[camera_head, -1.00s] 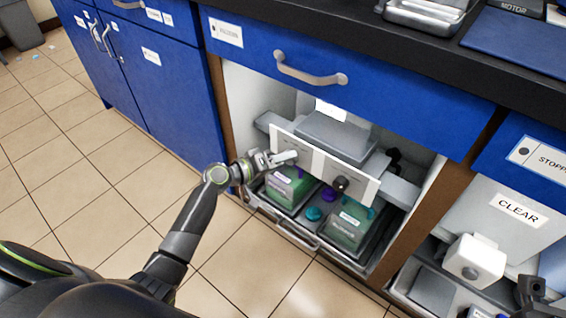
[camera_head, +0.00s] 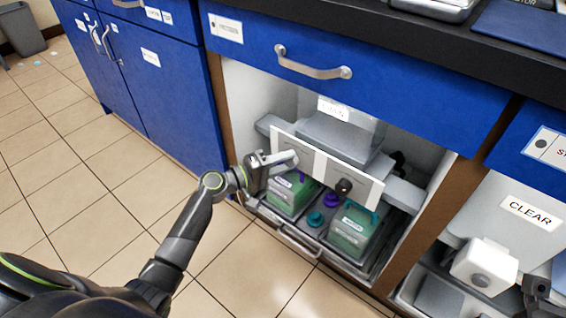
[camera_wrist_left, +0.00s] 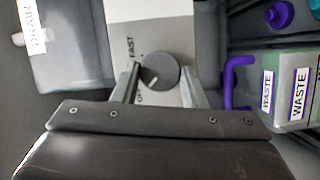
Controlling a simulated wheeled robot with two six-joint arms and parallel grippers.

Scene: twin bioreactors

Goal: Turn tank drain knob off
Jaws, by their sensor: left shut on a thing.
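A white panel (camera_head: 359,183) with dark round knobs sits under the grey box in the open cabinet bay. Its right knob (camera_head: 343,187) is free. My left gripper (camera_head: 285,160) is at the panel's left part and hides the knob there in the head view. In the left wrist view, the dark round knob (camera_wrist_left: 160,71) with a pale pointer line lies between my two fingers, which are shut on it. "FAST" is printed beside it; the other lettering is partly hidden. A "DRAIN" label (camera_wrist_left: 36,27) shows at the upper left.
Below the panel, green waste containers (camera_head: 350,229) stand in a dark tray with purple and teal caps. A blue drawer (camera_head: 400,88) with a handle is above. A white box (camera_head: 482,266) stands in the right bay.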

